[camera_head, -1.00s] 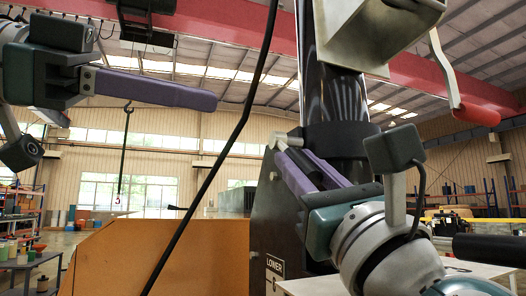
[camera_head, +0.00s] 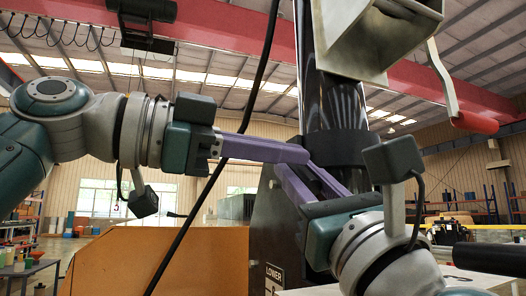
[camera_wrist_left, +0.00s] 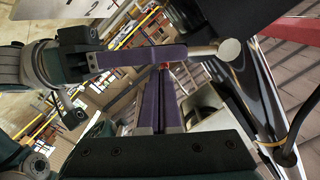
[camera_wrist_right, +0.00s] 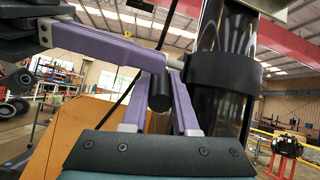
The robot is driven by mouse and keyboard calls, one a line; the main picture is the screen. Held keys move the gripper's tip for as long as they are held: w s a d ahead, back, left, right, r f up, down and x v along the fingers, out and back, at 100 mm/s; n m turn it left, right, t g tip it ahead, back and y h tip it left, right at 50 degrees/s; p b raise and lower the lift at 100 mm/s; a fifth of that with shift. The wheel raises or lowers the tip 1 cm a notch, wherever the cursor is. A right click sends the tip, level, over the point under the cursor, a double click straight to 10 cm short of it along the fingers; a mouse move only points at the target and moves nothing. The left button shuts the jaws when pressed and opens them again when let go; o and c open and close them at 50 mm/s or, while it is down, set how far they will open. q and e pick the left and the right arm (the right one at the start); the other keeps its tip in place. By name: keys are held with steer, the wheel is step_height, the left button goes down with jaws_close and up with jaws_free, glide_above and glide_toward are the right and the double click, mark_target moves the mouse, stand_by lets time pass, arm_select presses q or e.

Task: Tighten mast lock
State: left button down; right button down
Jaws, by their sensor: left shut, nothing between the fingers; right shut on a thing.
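The black mast (camera_head: 335,105) stands upright with a dark collar (camera_head: 338,145) around it. The mast lock shows as a short silver rod (camera_wrist_right: 175,63) at the collar and a black cylindrical grip (camera_wrist_right: 160,92) between my right fingers in the right wrist view. The left wrist view shows the rod's round silver end (camera_wrist_left: 229,51). In the head view the left fingers hide the lock.
An orange cabinet (camera_head: 160,262) stands below, with a dark panel labelled LOWER (camera_head: 275,272) beside the mast. A black cable (camera_head: 228,150) runs diagonally behind the left fingers. A crank with a red handle (camera_head: 474,122) hangs at upper right from a metal housing (camera_head: 375,40).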

arm_select(q)
steer(key=shift+f, duration=0.15)
steer(key=shift+w+a+f, duration=0.1)
steer(key=shift+w+f, duration=0.35)
steer(key=shift+f, duration=0.2)
arm_select(e)
steer(key=c, duration=0.8)
jaws_free()
steer(key=shift+r, duration=0.1)
steer(key=shift+o, duration=0.6)
steer(key=shift+a, duration=0.1)
steer(key=shift+s+r, duration=0.1)
